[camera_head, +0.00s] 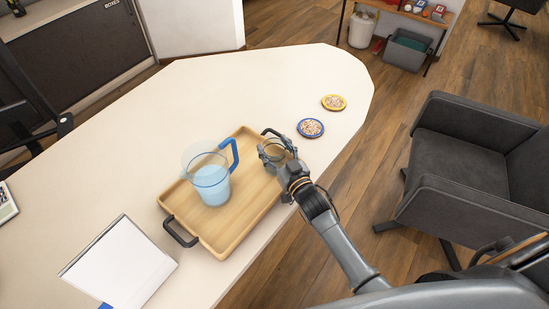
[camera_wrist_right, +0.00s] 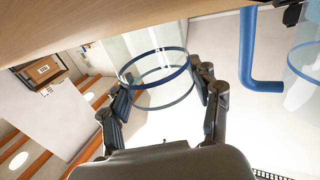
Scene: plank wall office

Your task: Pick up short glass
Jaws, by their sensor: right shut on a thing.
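The short glass (camera_head: 272,149) is a small clear tumbler at the far right end of the wooden tray (camera_head: 225,244), partly hidden by my right gripper (camera_head: 277,153). In the right wrist view the glass (camera_wrist_right: 156,68) shows its round outline between the two fingers of my right gripper (camera_wrist_right: 163,80), which is shut on it. I cannot tell whether the glass still touches the tray. My left gripper is not in view.
A clear pitcher (camera_head: 211,186) with blue liquid and a blue handle stands on the tray, left of the glass. Two round coasters (camera_head: 311,128) lie beyond the tray. A white binder (camera_head: 118,262) lies at the front left. A grey armchair (camera_head: 465,150) stands right of the table.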

